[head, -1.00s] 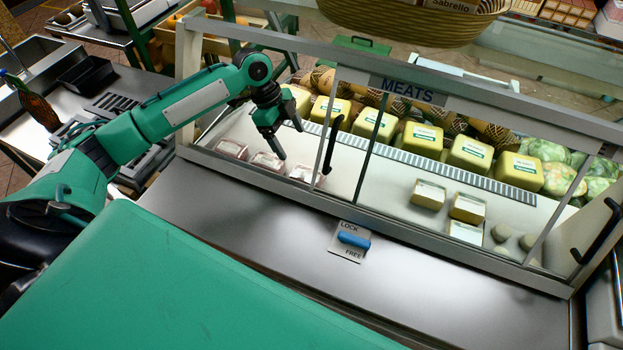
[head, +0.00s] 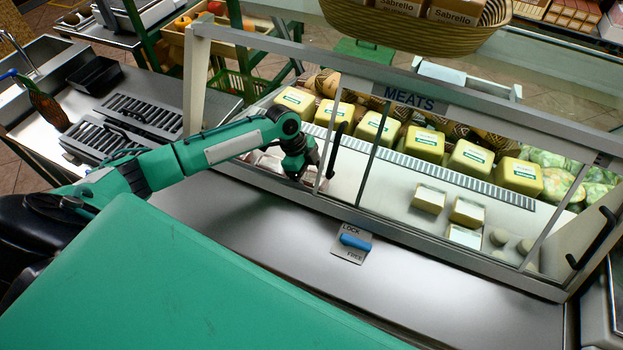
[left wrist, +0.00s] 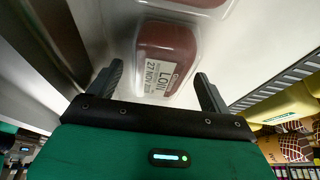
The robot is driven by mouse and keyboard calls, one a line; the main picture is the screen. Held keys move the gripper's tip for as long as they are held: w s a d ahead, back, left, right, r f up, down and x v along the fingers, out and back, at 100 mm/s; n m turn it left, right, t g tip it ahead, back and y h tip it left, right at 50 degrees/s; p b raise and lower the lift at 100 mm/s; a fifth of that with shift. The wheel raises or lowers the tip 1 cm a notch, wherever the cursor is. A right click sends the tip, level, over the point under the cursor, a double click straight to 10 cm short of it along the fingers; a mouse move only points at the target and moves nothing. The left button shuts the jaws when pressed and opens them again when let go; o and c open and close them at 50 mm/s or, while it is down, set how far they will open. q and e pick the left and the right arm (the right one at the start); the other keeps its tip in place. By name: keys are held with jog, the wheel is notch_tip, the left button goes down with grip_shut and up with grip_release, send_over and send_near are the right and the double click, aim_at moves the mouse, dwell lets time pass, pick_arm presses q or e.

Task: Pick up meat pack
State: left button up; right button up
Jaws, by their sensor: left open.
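A meat pack (left wrist: 168,55), dark red under clear film with a white label reading LOIN, lies on the pale case floor in the left wrist view. My left gripper (left wrist: 158,82) is open, its two dark fingers on either side of the near end of this pack. Whether they touch it, I cannot tell. A second pack (left wrist: 200,3) is partly in view beyond it. In the head view my left gripper (head: 297,172) is low inside the left end of the meat case, covering most of the packs (head: 262,162) there. My right gripper is not in view.
The glass-fronted case (head: 470,255) has a frame bar, a divider and black handles close to my left arm. Several yellow blocks (head: 373,127) line the back. Small boxes (head: 467,211) lie to the right. A blue lock lever (head: 355,242) is on the steel front.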

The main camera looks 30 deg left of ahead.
pick_arm(q)
jog(key=shift+d+f, duration=0.1)
jog(key=shift+f, duration=0.2)
jog(key=shift+f, duration=0.25)
dwell(0.4)
jog(key=c, duration=1.2)
